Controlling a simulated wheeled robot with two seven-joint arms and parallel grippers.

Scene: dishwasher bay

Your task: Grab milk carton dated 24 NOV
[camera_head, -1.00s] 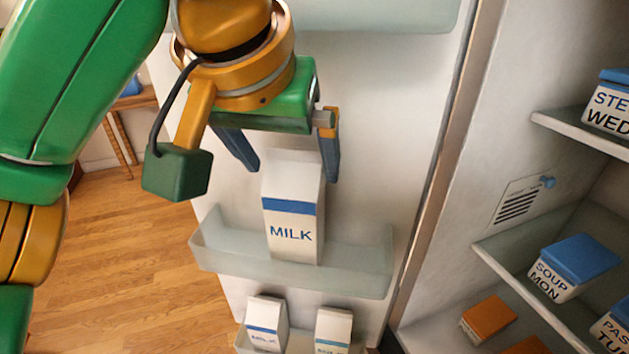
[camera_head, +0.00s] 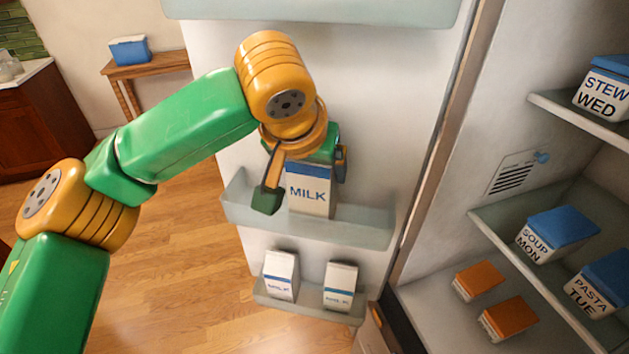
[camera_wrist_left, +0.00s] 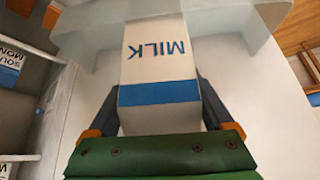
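A white milk carton (camera_head: 312,203) with a blue band and the word MILK stands in the upper door shelf (camera_head: 365,228). My left gripper (camera_head: 314,166) is at the carton's top, with a finger on either side. In the left wrist view the carton (camera_wrist_left: 160,68) fills most of the space between the fingers; whether they press on it is unclear. Two smaller milk cartons stand in the lower door shelf, one at left (camera_head: 281,276) and one at right (camera_head: 340,286). I cannot read a date on any carton. My right gripper is not in view.
The fridge interior is at right, with a soup box (camera_head: 555,236), a pasta box (camera_head: 600,283), a stew box (camera_head: 605,88) and two orange-lidded boxes (camera_head: 479,280). Another door shelf (camera_head: 310,12) is above. Open wooden floor lies left of the door.

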